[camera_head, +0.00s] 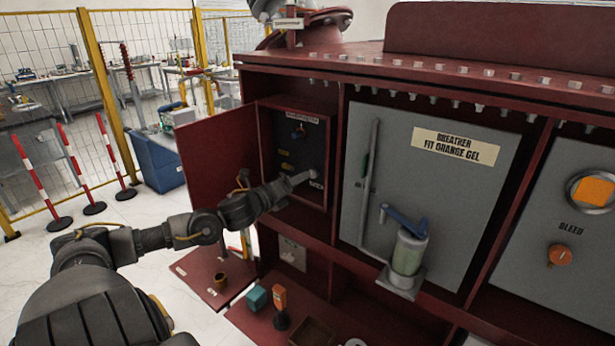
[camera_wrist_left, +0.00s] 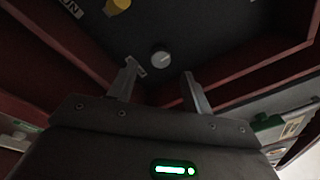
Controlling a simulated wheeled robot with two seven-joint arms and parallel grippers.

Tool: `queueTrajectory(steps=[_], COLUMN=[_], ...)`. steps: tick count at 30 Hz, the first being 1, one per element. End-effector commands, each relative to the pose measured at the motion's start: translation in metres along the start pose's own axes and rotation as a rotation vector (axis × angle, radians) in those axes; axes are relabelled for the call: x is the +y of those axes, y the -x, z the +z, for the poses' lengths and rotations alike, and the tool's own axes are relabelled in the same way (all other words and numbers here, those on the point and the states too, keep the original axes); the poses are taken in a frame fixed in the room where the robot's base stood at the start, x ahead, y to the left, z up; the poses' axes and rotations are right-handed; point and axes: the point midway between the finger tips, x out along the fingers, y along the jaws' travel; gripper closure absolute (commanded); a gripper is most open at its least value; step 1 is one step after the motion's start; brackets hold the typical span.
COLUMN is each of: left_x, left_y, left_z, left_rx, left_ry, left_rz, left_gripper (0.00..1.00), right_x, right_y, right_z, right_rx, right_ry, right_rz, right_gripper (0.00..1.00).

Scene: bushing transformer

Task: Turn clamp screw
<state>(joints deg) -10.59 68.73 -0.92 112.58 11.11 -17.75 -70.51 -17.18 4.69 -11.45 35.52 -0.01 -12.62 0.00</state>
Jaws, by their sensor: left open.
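A small round grey knob (camera_wrist_left: 161,57), which looks like the clamp screw, sits on a dark panel (camera_head: 290,140) inside the open red cabinet box. In the left wrist view it lies between and just beyond the fingertips of my left gripper (camera_wrist_left: 160,72). The fingers are open and apart, with nothing held; I cannot tell any contact with the knob. In the head view my left gripper (camera_head: 303,179) reaches into the lower right of the box. My right gripper is out of view.
The red box door (camera_head: 215,155) hangs open at left, beside my forearm. A grey breather panel (camera_head: 430,180) with a blue-handled green cylinder (camera_head: 408,250) stands to the right. Below, a shelf holds a teal cube (camera_head: 256,298) and an orange-topped item (camera_head: 280,300). Red walls surround the fingers.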

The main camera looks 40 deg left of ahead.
Motion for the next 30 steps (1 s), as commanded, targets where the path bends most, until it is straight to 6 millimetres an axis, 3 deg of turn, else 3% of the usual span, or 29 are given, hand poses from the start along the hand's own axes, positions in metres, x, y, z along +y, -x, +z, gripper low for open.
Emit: queueTrajectory(steps=[12, 25, 30], left_x=[-0.002, -0.001, -0.001], left_y=[-0.041, -0.047, -0.047], left_z=[0.002, -0.001, -0.001], left_rx=[-0.001, 0.002, 0.002], left_ry=[0.002, 0.001, 0.001], left_rz=[-0.001, -0.001, -0.001], left_gripper=[0.50, 0.50, 0.70], right_x=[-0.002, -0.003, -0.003], right_y=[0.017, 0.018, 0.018], right_z=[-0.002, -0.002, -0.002], right_rx=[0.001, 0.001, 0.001], right_ry=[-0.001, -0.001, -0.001], right_rz=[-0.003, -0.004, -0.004], right_gripper=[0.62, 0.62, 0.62])
